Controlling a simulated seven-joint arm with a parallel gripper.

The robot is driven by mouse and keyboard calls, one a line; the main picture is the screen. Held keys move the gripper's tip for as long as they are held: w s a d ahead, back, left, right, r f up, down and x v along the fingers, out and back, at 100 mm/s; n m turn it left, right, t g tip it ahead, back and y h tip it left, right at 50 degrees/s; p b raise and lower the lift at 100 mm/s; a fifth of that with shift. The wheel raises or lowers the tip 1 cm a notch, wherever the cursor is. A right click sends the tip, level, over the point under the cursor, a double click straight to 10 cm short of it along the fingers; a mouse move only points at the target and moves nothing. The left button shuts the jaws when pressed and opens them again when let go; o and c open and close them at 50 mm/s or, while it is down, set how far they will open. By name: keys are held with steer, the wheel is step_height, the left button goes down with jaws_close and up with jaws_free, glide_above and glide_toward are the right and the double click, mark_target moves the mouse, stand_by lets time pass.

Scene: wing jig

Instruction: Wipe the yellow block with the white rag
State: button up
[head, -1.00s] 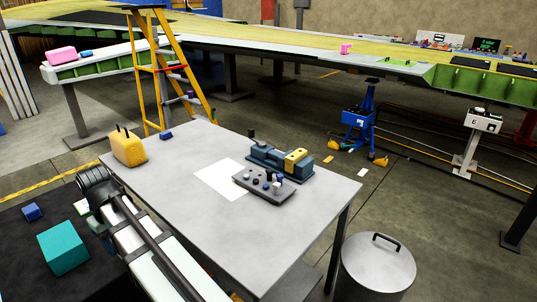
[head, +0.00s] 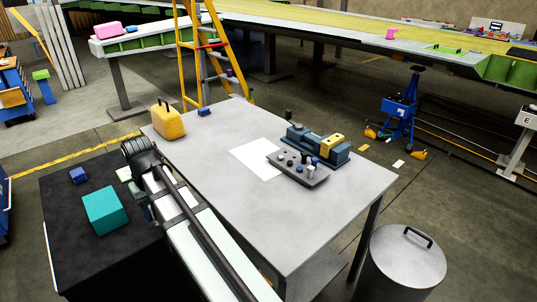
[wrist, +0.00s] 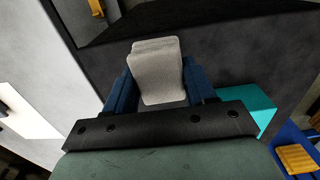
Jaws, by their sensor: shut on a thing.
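A small yellow block (head: 331,146) sits on the blue-grey vise (head: 312,140) at the right part of the metal table. My gripper (wrist: 157,75) is shut on the white rag (wrist: 156,62), a pale grey-white folded cloth standing up between the blue fingers. In the head view, my gripper is mostly hidden by my arm, beside the table's left edge, well apart from the yellow block. A pale patch there looks like the rag (head: 124,174).
The grey table (head: 235,200) bears a yellow case (head: 168,122), a small blue block (head: 204,112), a white sheet (head: 257,160) and a tray of small parts (head: 297,168). A teal box (head: 105,210) lies on a black surface at left. A lidded bin (head: 405,265) stands right.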

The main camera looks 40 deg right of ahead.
steer(key=s+d+r+m, duration=0.1)
steer(key=s+d+m, duration=0.25)
steer(key=d, duration=1.75)
steer(key=s+d+r+m, duration=0.2)
steer(key=s+d+m, duration=0.15)
steer(key=d, duration=1.75)
steer(key=s+d+r+m, duration=0.1)
steer(key=s+d+m, duration=0.25)
steer(key=d, duration=1.85)
steer(key=w+d+r+m, duration=0.1)
steer(key=w+d+m, duration=0.1)
steer(key=d, duration=0.3)
steer(key=w+d+r+m, duration=0.1)
steer(key=w+d+m, duration=0.2)
steer(key=d+m, duration=0.2)
steer(key=shift+w+d+r, duration=0.25)
steer(key=shift+w+d, duration=0.1)
steer(key=shift+d, duration=0.15)
